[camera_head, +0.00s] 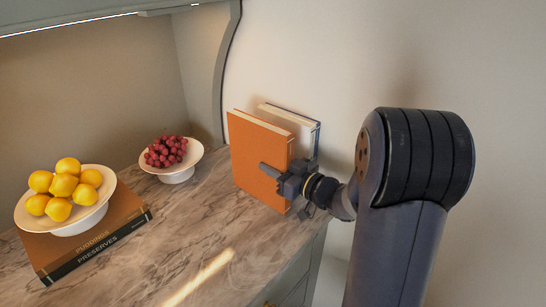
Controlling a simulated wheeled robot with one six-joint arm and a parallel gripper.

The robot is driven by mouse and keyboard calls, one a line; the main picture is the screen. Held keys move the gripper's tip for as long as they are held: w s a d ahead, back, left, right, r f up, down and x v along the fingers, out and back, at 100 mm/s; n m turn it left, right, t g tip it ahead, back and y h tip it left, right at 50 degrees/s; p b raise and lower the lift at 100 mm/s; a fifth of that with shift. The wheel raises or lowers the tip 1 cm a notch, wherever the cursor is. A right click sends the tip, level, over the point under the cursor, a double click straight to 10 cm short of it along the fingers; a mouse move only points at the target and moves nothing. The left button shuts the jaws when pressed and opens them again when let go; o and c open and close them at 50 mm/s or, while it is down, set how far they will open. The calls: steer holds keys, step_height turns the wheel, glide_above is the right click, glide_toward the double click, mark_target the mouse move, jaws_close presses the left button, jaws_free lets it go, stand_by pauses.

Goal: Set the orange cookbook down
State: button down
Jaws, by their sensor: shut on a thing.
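The orange cookbook (258,155) stands upright near the right end of the marble counter, its cover facing left and forward. My gripper (281,179) is shut on its near right edge, with one finger showing across the cover. The other finger is hidden behind the book. The cookbook's lower edge looks at or very near the counter top; I cannot tell whether it touches. A second book with a dark blue cover (318,138) and pale pages stands just behind it, partly hidden.
On the marble counter (190,225), a white bowl of red grapes (168,152) stands left of the cookbook. The wall rises close behind. The counter's middle is clear.

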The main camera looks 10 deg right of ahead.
stand_by(0.3)
steer(key=shift+f, duration=0.1)
steer(key=c, duration=1.2)
jaws_free()
steer(key=shift+o, duration=0.2)
steer(key=b+v, duration=0.1)
steer(key=v, duration=1.1)
